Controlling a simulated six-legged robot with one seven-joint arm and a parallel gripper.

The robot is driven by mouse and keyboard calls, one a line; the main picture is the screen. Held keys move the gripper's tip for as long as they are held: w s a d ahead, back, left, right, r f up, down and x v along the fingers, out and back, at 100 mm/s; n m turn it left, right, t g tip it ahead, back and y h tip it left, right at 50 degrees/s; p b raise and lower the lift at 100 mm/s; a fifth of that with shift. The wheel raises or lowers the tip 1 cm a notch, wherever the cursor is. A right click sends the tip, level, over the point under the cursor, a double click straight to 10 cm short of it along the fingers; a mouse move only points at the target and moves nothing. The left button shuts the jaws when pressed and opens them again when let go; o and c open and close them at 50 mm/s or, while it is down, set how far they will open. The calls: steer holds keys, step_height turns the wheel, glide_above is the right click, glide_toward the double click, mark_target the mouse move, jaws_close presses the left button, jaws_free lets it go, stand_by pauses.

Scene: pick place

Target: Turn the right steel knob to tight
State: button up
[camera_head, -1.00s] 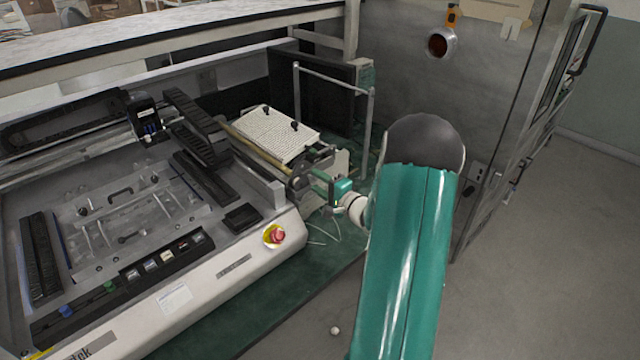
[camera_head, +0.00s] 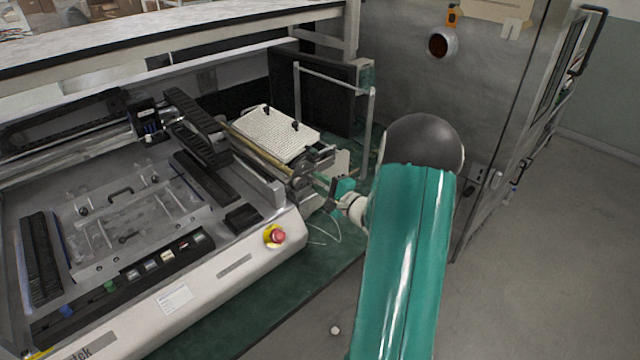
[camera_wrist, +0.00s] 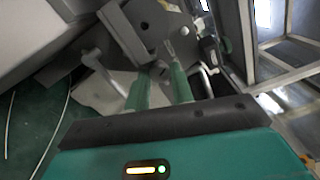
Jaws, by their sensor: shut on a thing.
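My gripper (camera_wrist: 160,78) has two green fingers in the wrist view, closed around a small grey steel part at the machine's end bracket. This part looks like the right steel knob (camera_wrist: 158,66), mostly hidden between the fingertips. In the head view my gripper (camera_head: 322,180) reaches left to the near right end of the roller unit (camera_head: 262,150). The knob is too small and covered to make out there, and its tightness cannot be read.
A large grey machine (camera_head: 225,275) with a red emergency button (camera_head: 277,236) stands to the left. A metal frame (camera_head: 370,130) rises behind my gripper. A steel cabinet (camera_head: 480,90) is at the back right. Thin cables lie on the green surface below.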

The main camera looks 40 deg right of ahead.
steer(key=shift+s+m, duration=0.1)
steer(key=shift+m, duration=1.2)
steer(key=o, duration=0.9)
steer(key=shift+o, duration=0.2)
steer(key=s, duration=1.3)
steer(key=shift+s+d, duration=0.2)
steer(key=shift+s, duration=0.15)
